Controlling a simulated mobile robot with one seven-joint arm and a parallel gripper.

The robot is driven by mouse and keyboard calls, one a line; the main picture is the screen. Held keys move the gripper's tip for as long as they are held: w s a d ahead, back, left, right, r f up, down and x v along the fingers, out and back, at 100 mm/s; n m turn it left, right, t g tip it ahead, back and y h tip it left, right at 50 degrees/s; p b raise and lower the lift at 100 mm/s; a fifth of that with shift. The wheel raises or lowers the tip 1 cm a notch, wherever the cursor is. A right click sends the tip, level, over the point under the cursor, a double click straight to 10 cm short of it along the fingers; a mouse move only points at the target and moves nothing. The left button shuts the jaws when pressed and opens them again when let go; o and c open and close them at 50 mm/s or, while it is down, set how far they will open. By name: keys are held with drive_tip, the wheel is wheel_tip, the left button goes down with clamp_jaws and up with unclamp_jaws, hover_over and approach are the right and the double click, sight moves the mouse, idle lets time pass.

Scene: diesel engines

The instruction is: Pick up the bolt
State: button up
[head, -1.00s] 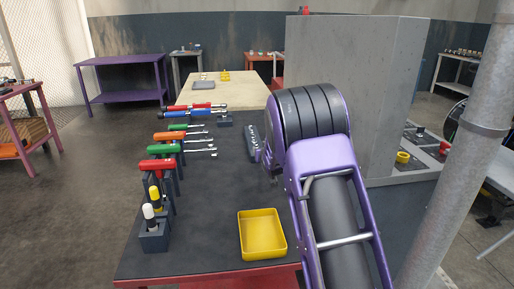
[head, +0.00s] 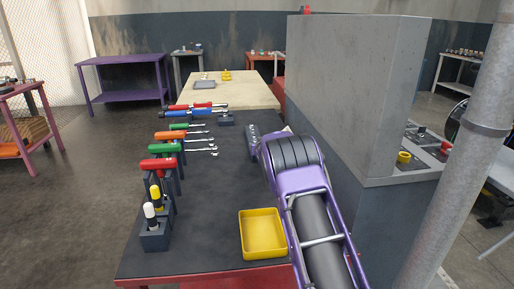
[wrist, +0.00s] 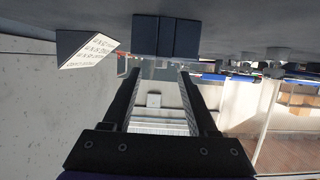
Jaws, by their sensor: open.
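I cannot make out a bolt for certain in either view. In the head view a small grey rack (head: 253,140) with small pieces on it stands beside my arm, too small to tell what they are. My gripper (wrist: 158,78) shows in the wrist view, with its two dark fingers apart and nothing between them. A dark block (wrist: 154,36) lies just beyond the fingertips, and a wedge with a white printed label (wrist: 90,47) is to its left. In the head view my arm hides the gripper.
A yellow tray (head: 263,234) sits at the front of the dark workbench (head: 205,235). Racks with coloured-handled tools, including a red handle (head: 158,164), line its left side. A tall grey block (head: 350,90) stands close on the right. The bench's middle is clear.

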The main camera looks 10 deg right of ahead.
drive_tip(key=shift+x, duration=1.4)
clamp_jaws()
